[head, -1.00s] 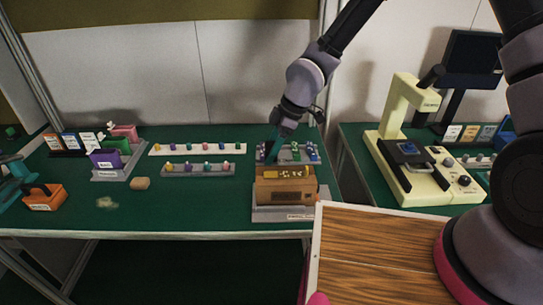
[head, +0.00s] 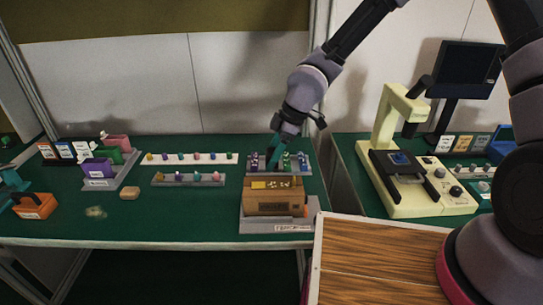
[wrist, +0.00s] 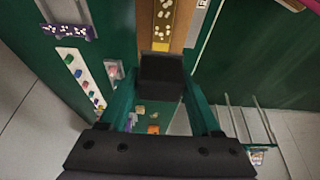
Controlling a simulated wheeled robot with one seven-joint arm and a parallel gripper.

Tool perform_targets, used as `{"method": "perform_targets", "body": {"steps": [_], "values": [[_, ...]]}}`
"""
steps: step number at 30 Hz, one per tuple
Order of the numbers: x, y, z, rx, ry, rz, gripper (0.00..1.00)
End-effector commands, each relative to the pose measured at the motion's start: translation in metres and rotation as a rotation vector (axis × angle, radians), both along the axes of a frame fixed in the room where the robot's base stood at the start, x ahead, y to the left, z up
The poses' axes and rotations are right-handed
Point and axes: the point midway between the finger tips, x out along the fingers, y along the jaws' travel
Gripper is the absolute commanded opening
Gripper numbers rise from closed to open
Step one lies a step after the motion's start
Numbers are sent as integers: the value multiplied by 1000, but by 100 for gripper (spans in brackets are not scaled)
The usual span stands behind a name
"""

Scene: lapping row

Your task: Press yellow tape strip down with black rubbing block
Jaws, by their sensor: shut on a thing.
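My gripper (wrist: 163,92) is shut on the black rubbing block (wrist: 162,72), held between its teal fingers. In the head view my gripper (head: 274,158) is at the back of a brown wooden block (head: 275,208); the rubbing block cannot be made out there. A yellow tape strip (head: 259,185) shows on the left of the wooden block's top, beside pale pieces. In the wrist view a bit of yellow (wrist: 160,46) shows at the black block's edge, and the black block covers what lies behind it. I cannot tell whether they touch.
The wooden block sits on a grey base (head: 252,223). A rack of small vials (head: 300,162) stands behind it, two rows of coloured knobs (head: 188,180) to its left. A cream instrument (head: 400,200) is on the right table.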

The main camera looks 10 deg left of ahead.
Motion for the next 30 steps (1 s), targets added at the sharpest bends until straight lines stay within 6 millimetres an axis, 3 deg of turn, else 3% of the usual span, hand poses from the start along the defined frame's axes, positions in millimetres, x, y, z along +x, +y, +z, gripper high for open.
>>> {"method": "perform_targets", "body": {"steps": [10, 24, 30], "values": [[0, 0, -4, 1, 0, 1, 20], [0, 1, -49, 0, 1, 1, 20], [0, 0, -59, 1, 0, 1, 20]]}}
